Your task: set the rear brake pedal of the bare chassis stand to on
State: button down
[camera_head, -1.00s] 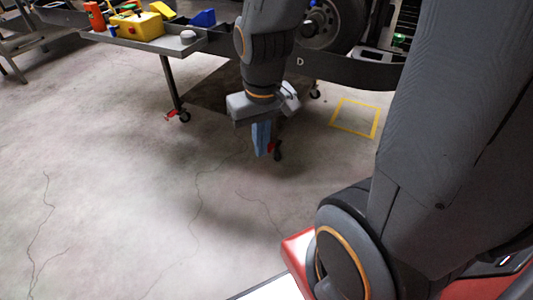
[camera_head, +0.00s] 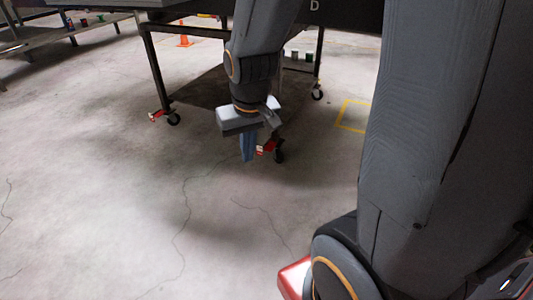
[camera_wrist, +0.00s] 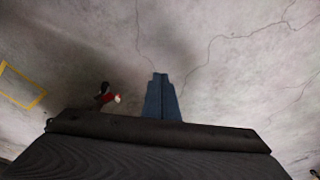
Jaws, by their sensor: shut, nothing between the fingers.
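A dark stand marked D (camera_head: 345,18) is cut off by the top of the head view. Its near caster (camera_head: 279,156) has a red brake pedal (camera_head: 266,147). Another caster at left (camera_head: 173,118) also has a red pedal (camera_head: 157,115). I cannot tell which is rear, or whether either pedal is on. My gripper (camera_head: 248,158) points down with its blue fingers shut and empty, appearing just left of the near caster's pedal. In the wrist view, my fingertips (camera_wrist: 159,76) are apart from a red pedal (camera_wrist: 116,98) and its dark caster (camera_wrist: 104,93) at left.
A far caster (camera_head: 317,94) stands under the stand's right side. A yellow floor square (camera_head: 352,117) lies to the right. A shelf or bench (camera_head: 40,38) and an orange cone (camera_head: 184,40) are behind. The cracked concrete floor in front is clear.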

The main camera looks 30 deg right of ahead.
jog(key=w+d+f+m+b, duration=0.1)
jog(key=w+f+b, duration=0.15)
jog(key=w, duration=0.25)
jog(key=w+d+f+m+b, duration=0.1)
jog(key=w+d+f, duration=0.15)
jog(key=w, duration=0.25)
jog(key=m+h, duration=0.2)
jog(key=m, duration=0.6)
send_over(270, 148)
jog(key=s+a, duration=0.3)
jog(key=a, duration=0.1)
notch_tip(270, 148, down, 17)
jog(key=b+x, duration=0.3)
jog(key=x, duration=0.3)
jog(key=b+x, duration=0.3)
jog(key=x, duration=0.4)
jog(key=shift+s+d+f+b, duration=0.1)
jog(key=shift+s+d+b, duration=0.1)
jog(key=shift+b, duration=0.1)
jog(key=shift+f, duration=0.55)
